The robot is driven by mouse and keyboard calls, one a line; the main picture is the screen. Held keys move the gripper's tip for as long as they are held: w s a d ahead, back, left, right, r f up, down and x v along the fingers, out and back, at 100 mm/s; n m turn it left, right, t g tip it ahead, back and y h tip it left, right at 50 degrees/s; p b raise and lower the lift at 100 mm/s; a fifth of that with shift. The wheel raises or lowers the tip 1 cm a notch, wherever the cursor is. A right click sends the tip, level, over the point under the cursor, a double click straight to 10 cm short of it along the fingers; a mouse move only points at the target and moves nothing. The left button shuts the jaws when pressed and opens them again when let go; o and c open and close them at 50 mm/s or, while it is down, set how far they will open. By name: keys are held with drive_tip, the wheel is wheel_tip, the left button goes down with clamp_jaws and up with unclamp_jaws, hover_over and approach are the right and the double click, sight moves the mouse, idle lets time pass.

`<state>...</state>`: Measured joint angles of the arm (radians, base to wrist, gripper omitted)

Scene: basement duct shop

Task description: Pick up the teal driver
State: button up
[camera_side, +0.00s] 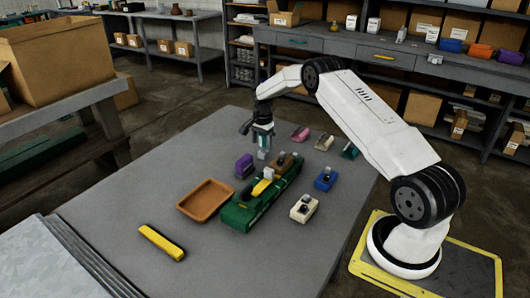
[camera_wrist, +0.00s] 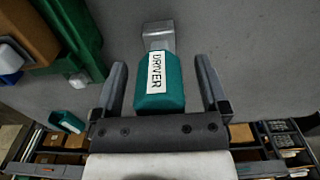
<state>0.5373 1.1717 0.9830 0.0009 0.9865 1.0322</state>
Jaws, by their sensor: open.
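The teal driver (camera_wrist: 158,88) has a white label reading DRIVER and a grey metal end that points away from my palm. It lies between the two fingers of my gripper (camera_wrist: 160,90) in the wrist view, with a gap on each side. My gripper (camera_side: 262,142) is open and points down over the table in the side view, between the purple block and the far edge. There the driver (camera_side: 264,127) shows only as a small patch of teal, partly hidden by the fingers.
A green case (camera_side: 235,218) with a yellow piece stands close to my gripper. A purple block (camera_side: 244,166), a brown tray (camera_side: 206,199), a blue block (camera_side: 325,179), a white block (camera_side: 304,208) and a yellow bar (camera_side: 161,242) are around it.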

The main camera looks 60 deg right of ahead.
clamp_jaws()
drive_tip(key=shift+r, duration=0.2)
drive_tip(key=shift+r, duration=0.55)
wheel_tip(320, 180, up, 2)
drive_tip(key=s+a+r, duration=0.6)
drive_tip(key=s+r, duration=0.3)
drive_tip(key=s, duration=0.3)
drive_tip(key=shift+s+r, duration=0.3)
drive_tip(key=shift+a, duration=0.1)
